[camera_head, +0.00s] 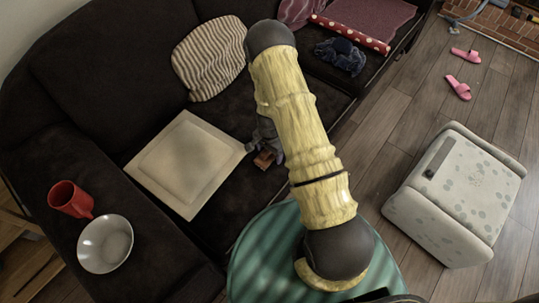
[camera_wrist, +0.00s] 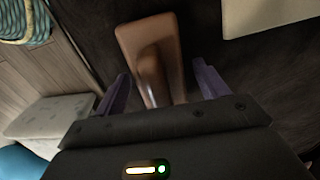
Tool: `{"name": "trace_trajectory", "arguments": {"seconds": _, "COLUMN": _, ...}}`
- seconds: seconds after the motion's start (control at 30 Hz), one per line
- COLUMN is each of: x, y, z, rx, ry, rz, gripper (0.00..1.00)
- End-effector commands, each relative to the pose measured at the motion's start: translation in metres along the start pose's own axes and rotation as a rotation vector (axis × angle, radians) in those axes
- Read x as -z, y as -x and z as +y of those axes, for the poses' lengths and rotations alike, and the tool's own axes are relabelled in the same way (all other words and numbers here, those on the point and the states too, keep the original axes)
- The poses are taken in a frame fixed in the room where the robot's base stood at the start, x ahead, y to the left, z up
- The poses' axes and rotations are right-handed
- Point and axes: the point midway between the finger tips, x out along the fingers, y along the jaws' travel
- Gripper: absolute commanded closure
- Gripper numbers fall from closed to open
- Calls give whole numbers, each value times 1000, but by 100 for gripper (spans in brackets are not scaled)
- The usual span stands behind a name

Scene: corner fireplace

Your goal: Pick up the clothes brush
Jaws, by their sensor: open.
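The clothes brush (camera_wrist: 135,40) is a brown wooden piece with a broad end and a narrower part. In the wrist view it lies on the dark sofa seat, and its near end reaches between my gripper's (camera_wrist: 163,84) two purple-grey fingers. The fingers are open, with a gap on both sides of the brush. In the head view only a small brown part of the brush (camera_head: 264,159) shows below my grey gripper (camera_head: 266,143); my arm hides the rest. I cannot tell the exact height of the fingers above the seat.
A striped cushion (camera_head: 208,58) stands behind.

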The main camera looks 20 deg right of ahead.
Motion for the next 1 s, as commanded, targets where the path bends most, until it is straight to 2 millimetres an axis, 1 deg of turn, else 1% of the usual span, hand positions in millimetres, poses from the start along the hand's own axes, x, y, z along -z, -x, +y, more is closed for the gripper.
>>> {"name": "trace_trajectory", "arguments": {"seconds": 0.03, "x": 0, "y": -6, "z": 0, "rx": -1, "ry": -1, "rz": -1, "gripper": 27}}
{"name": "trace_trajectory", "arguments": {"seconds": 0.1, "x": 0, "y": -8, "z": 0, "rx": 0, "ry": 0, "rz": 0, "gripper": 27}}
{"name": "trace_trajectory", "arguments": {"seconds": 0.6, "x": 0, "y": -7, "z": 0, "rx": 0, "ry": 0, "rz": 0, "gripper": 27}}
{"name": "trace_trajectory", "arguments": {"seconds": 0.67, "x": 0, "y": -7, "z": 0, "rx": 0, "ry": 0, "rz": 0, "gripper": 37}}
{"name": "trace_trajectory", "arguments": {"seconds": 0.8, "x": 0, "y": -7, "z": 0, "rx": 0, "ry": 0, "rz": 0, "gripper": 65}}
{"name": "trace_trajectory", "arguments": {"seconds": 0.87, "x": 0, "y": -7, "z": 0, "rx": 0, "ry": 0, "rz": 0, "gripper": 76}}
{"name": "trace_trajectory", "arguments": {"seconds": 1.0, "x": 0, "y": -7, "z": 0, "rx": 0, "ry": 0, "rz": 0, "gripper": 78}}
